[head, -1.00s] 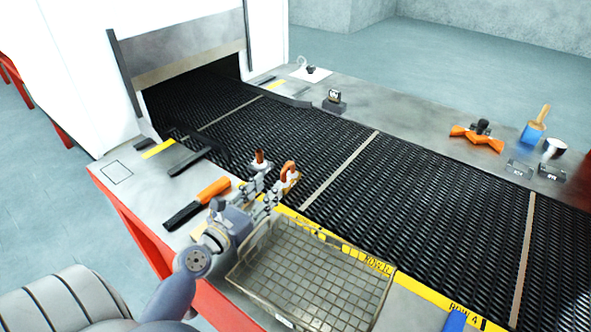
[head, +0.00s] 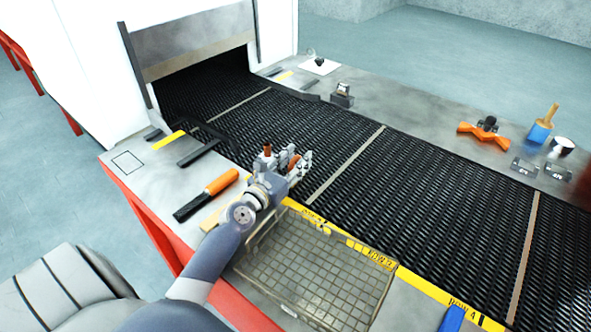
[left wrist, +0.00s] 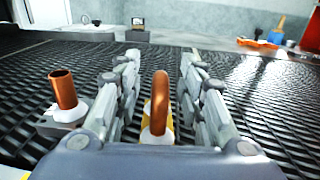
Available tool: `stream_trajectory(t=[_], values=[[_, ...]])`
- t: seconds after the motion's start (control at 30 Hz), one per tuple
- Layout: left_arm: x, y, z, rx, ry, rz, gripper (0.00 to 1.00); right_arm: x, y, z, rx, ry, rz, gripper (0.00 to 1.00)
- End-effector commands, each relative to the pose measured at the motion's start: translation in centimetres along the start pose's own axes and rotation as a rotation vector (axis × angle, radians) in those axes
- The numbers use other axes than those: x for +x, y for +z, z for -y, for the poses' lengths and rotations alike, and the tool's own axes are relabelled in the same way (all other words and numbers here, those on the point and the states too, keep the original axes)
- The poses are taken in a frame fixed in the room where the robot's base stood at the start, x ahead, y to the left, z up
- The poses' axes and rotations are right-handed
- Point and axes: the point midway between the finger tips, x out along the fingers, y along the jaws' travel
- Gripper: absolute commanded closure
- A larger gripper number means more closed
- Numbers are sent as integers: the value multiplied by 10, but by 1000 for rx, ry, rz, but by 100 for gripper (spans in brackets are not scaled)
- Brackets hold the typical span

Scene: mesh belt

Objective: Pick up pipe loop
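The pipe loop (left wrist: 160,103) is a copper bend on a white and yellow base on the black mesh belt. In the left wrist view it stands upright between the two fingers of my left gripper (left wrist: 160,65), with a visible gap on each side. The fingers are spread and hold nothing. In the head view my left gripper (head: 297,164) is over the near edge of the belt, and the pipe loop (head: 294,161) shows partly behind the fingers. My right gripper is not in view.
A straight copper pipe (left wrist: 63,90) on a grey block stands just left of the fingers. A wire basket (head: 318,268) sits at the belt's near side. An orange-handled tool (head: 207,194) lies on the near ledge. The belt to the right is clear.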

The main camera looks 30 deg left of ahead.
Motion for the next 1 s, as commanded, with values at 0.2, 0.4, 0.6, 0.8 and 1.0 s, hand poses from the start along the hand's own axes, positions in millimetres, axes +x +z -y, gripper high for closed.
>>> stream_trajectory(t=[0.2, 0.4, 0.6, 0.8, 1.0], values=[[0, 0, 0, 0, 0, 0, 75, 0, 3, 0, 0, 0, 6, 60], [0, 0, 0, 0, 0, -1, 100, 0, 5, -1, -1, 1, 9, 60], [0, 2, 0, 0, 1, 3, 100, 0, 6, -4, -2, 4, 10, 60], [0, 17, 0, -1, 2, 7, 100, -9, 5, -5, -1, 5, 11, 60], [0, 57, 0, -3, 3, 10, 100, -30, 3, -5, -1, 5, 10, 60]])
